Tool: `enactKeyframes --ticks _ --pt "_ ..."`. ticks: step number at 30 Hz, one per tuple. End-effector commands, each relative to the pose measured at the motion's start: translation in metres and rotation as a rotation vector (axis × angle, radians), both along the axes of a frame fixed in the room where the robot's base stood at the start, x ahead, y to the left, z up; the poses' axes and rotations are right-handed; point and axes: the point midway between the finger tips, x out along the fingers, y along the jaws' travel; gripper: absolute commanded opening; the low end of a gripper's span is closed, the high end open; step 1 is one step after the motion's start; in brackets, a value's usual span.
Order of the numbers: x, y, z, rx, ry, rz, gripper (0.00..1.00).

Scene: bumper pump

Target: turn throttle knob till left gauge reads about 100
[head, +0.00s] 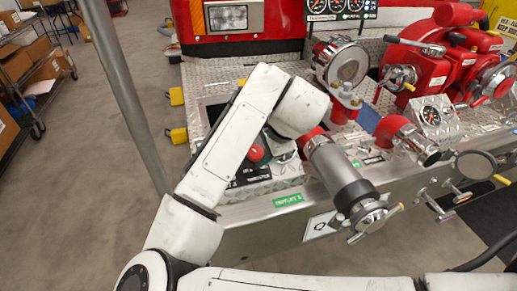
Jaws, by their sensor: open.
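A red round knob (256,153), which may be the throttle knob, sits on a dark control panel (250,176) on the bumper deck. My white arm reaches over the panel from the lower left. My gripper (283,152) points down just right of the red knob, apart from it in the picture. Its fingers are mostly hidden beneath my wrist, and I see nothing held. A black gauge panel stands at the top; its left gauge (318,6) is a round dial, cut by the frame edge and too small to read. A second gauge (355,5) is to its right.
A large grey and chrome nozzle (340,180) lies close to the right of my gripper. Red pump fittings (425,60) and a chrome-ringed intake (340,63) stand behind and right. A metal post (125,90) rises at left. Grey floor (100,190) is open at left.

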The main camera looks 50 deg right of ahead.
Motion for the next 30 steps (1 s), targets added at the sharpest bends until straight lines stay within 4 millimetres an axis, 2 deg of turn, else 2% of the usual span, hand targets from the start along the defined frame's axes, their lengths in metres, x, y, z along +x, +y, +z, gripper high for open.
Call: enactKeyframes --ticks 3,10,30 --pt "-0.011 0.004 0.02 -0.001 -0.003 -0.002 0.71" --pt "-0.026 0.008 0.042 0.0 0.0 -0.001 0.71" --pt "-0.028 0.009 0.045 0.0 0.001 0.0 0.71"
